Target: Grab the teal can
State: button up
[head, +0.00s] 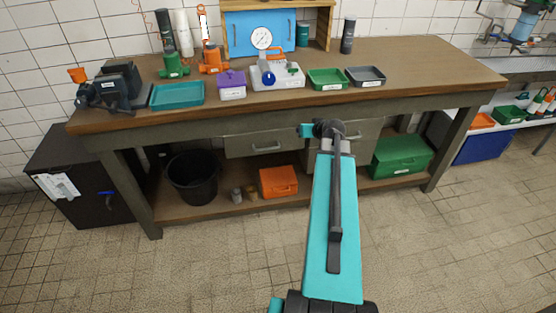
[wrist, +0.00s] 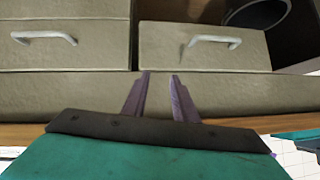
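A teal can (head: 303,34) stands upright at the back of the workbench, just right of the blue cabinet. It is not visible in the wrist view. My arm reaches forward to the bench front, low and below the tabletop. My gripper (wrist: 159,96) shows two purple-grey fingers apart with nothing between them. The wrist view is upside down and the fingers face the drawer fronts. In the head view the fingers are hidden behind my arm. The can is well above and beyond my gripper.
On the workbench (head: 425,73) stand a pressure gauge unit (head: 284,75), a purple box (head: 231,85), a green tray (head: 327,79), a grey tray (head: 365,76) and a dark cylinder (head: 348,35). Below are drawers (head: 263,142) and a black bucket (head: 192,178). The floor in front is clear.

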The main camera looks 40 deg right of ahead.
jog(key=s+d+r+m+h, duration=0.1)
jog(key=s+d+r+h, duration=0.2)
jog(key=s+d+r, duration=0.4)
jog(key=s+d+r+m+t+h+b, duration=0.1)
jog(key=s+d+r+h, duration=0.3)
jog(key=d+r, duration=0.9)
jog(key=s+r, duration=0.2)
jog(key=s, duration=0.1)
jog(key=shift+s+m+t, duration=0.3)
jog(key=shift+o, duration=0.7)
